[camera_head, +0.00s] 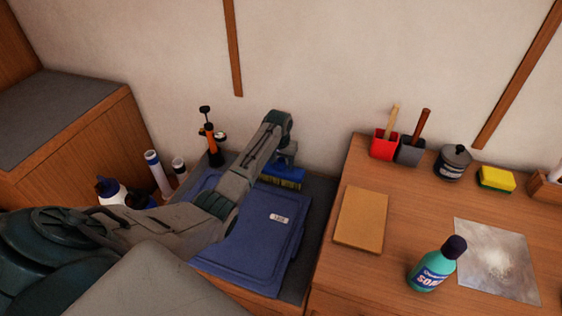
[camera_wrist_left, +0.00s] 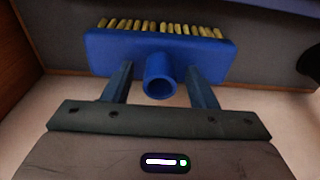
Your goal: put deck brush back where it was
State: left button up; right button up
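The deck brush (camera_head: 285,177) has a blue head and yellow bristles. It is at the back of the dark grey counter, near the wall, behind a blue lidded box. In the left wrist view the brush head (camera_wrist_left: 105,50) shows its bristles at the top and its round blue socket facing the camera. My left gripper (camera_head: 284,158) is at the brush. In the left wrist view its two fingers (camera_wrist_left: 160,70) stand on either side of the socket, with a gap visible on both sides. Whether the fingers touch the head is unclear. My right gripper is not in view.
The blue box (camera_head: 265,250) lies below my left arm. An orange-black sprayer (camera_head: 211,145) and white bottles (camera_head: 157,172) stand left. The wooden desk on the right holds a tan board (camera_head: 361,220), a soap bottle (camera_head: 436,265), a red holder (camera_head: 383,145) and a sponge (camera_head: 496,179).

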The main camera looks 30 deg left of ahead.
pick_arm(q)
notch_tip(320, 180, up, 12)
jog(key=s, duration=0.1)
jog(key=shift+s+d+r, duration=0.15)
dwell(0.5)
